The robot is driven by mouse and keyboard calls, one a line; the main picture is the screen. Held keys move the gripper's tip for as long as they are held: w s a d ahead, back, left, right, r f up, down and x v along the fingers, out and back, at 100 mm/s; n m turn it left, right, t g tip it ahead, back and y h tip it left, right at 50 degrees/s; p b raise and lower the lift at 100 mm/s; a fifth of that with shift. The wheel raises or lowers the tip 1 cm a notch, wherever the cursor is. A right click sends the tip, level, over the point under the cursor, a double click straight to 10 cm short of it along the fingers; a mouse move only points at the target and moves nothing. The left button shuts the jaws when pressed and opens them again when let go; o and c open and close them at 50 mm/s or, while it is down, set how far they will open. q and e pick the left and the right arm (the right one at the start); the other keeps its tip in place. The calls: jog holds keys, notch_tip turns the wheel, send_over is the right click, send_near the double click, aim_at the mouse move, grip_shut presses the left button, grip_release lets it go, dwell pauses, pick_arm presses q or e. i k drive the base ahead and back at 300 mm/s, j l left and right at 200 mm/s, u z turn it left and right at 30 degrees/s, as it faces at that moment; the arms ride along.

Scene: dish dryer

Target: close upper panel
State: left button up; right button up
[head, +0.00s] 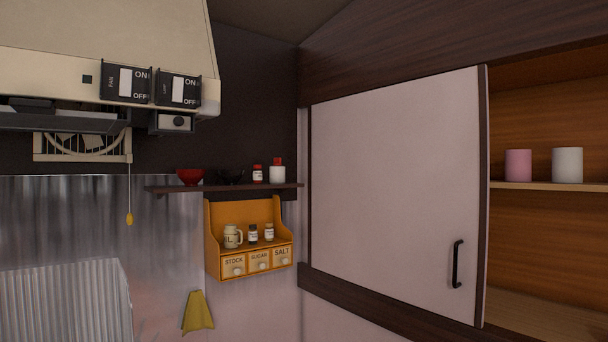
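A pale cabinet panel (395,180) with a dark handle (457,263) near its lower right corner covers the left part of the upper cabinet. To its right the cabinet (540,235) stands open, showing its wooden inside and a shelf (545,185). A pink cup (518,165) and a white cup (567,164) stand on that shelf. I cannot tell whether this panel or another one closes the opening. Neither of my grippers is in view.
A range hood (110,50) with two switches hangs at the upper left. A narrow dark shelf (225,187) holds bowls and small jars. Below it are an orange spice rack (248,237) and a yellow cloth (198,312). The space in front of the panel looks clear.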

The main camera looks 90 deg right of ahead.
aim_at(398, 174)
jog(key=z, duration=3.25)
